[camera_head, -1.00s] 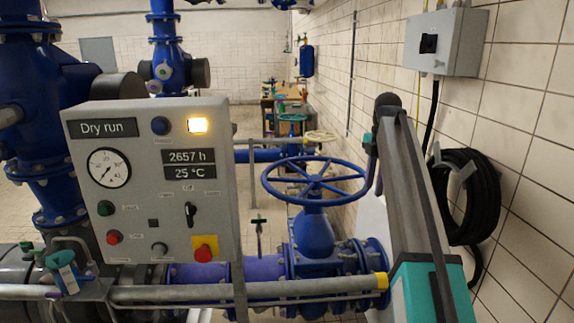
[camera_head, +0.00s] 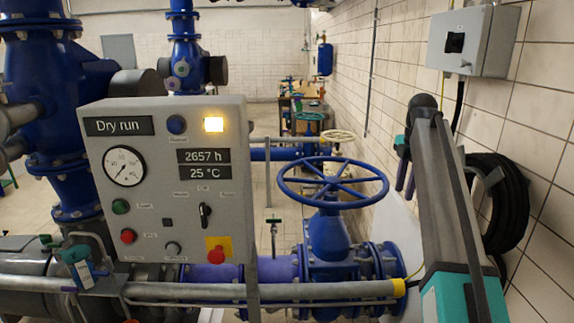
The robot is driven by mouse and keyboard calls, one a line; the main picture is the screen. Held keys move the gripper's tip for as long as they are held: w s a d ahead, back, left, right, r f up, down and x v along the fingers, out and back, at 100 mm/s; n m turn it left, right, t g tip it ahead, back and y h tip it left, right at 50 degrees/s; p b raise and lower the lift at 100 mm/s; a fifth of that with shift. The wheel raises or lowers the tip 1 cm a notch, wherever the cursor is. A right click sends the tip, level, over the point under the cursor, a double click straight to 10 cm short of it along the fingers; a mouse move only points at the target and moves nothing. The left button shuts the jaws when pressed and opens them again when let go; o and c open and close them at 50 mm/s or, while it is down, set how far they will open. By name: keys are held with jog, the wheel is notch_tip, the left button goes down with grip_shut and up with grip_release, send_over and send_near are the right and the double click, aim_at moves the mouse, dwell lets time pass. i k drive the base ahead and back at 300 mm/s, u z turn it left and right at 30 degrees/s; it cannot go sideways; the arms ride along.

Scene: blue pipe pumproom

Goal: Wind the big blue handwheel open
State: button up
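The big blue handwheel (camera_head: 333,182) lies flat on top of a blue valve (camera_head: 328,240), right of the control panel. Its rim and spokes show clearly. My gripper (camera_head: 405,176) hangs down at the end of my arm, just right of the rim. Its two dark fingers show with a narrow gap between them, holding nothing. In the picture a small gap separates them from the rim; the depth between them is hard to judge.
The grey control panel (camera_head: 165,190) with a lit yellow lamp stands left of the wheel. A grey pipe rail (camera_head: 270,291) runs in front of the valve. A coiled black hose (camera_head: 508,203) and a grey box (camera_head: 473,42) are on the right wall.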

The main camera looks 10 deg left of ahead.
aim_at(331, 183)
jog(key=u, duration=0.05)
jog(key=i, duration=1.8)
jog(key=u, duration=1)
